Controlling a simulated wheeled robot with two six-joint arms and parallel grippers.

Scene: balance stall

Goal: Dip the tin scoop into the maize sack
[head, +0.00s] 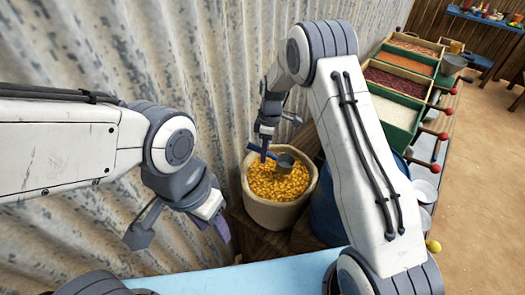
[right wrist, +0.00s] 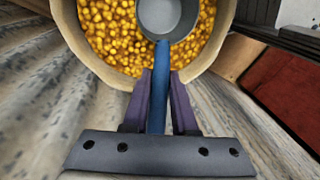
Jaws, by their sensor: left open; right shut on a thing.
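The tin scoop (right wrist: 165,17) is a grey round bowl on a blue handle (right wrist: 160,85). My right gripper (right wrist: 161,78) is shut on the handle. In the head view the scoop (head: 285,162) is over the open mouth of the maize sack (head: 270,213), a pale round-rimmed sack full of yellow kernels; it also shows in the right wrist view (right wrist: 222,40). The bowl looks empty. I cannot tell whether it touches the maize. The right gripper (head: 264,156) is at the sack's far left rim. My left gripper (head: 185,238) is open and empty, left of the sack.
A corrugated metal wall (head: 220,60) rises behind the sack and on the left. A blue barrel (head: 325,210) stands right of the sack. Green trays of grain (head: 397,112) with red-knobbed levers line the right back. A light blue surface (head: 240,276) lies in front.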

